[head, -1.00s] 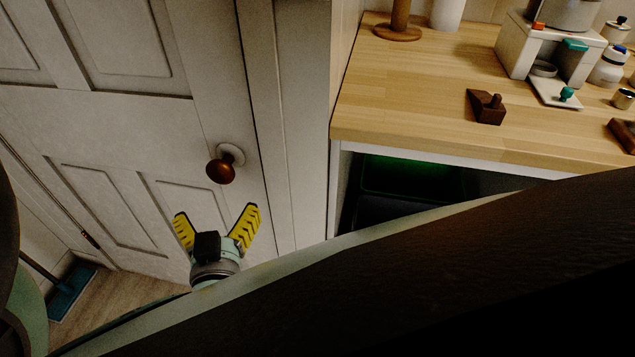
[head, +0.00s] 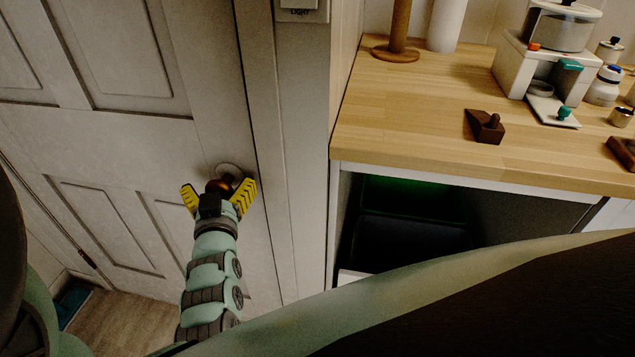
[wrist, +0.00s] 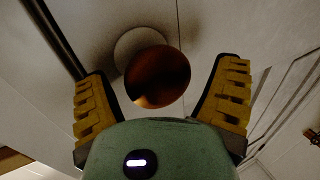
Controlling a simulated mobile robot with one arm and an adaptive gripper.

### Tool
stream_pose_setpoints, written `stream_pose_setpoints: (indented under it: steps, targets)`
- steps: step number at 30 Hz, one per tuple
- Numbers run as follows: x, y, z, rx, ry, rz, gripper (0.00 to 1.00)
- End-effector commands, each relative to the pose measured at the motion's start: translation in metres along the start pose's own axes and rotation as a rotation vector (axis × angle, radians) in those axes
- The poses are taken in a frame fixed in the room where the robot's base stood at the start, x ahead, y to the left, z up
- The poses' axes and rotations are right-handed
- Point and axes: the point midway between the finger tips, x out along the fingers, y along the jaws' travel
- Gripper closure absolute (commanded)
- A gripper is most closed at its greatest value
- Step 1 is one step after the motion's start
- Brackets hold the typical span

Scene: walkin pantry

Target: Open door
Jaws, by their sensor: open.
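The white panelled door (head: 125,150) fills the left of the head view and looks shut against its frame. Its round brown knob (head: 217,187) sits on a pale round plate near the door's right edge. My gripper (head: 218,194) is open, with one yellow finger on each side of the knob. In the wrist view the knob (wrist: 158,77) lies between and beyond the open fingers (wrist: 160,100), with a visible gap on both sides. My gripper hides the lower part of the knob in the head view.
Right of the door frame (head: 297,130) is a wooden counter (head: 420,110) with a dark open space below it. A brown wooden block (head: 484,127) and a white appliance (head: 540,65) stand on it. A light switch plate (head: 302,8) is above.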

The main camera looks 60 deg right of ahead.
Motion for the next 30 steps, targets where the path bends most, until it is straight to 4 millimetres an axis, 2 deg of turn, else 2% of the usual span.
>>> stream_pose_setpoints:
  steps: [6,27,30]
  targets:
    - [-0.0001,-0.0007,0.0,0.0,0.0,-0.002,0.12]
    - [-0.0003,-0.0002,-0.0002,0.0,0.001,-0.001,0.84]
    - [-0.0003,-0.0001,-0.0003,0.0,0.001,-0.001,0.9]
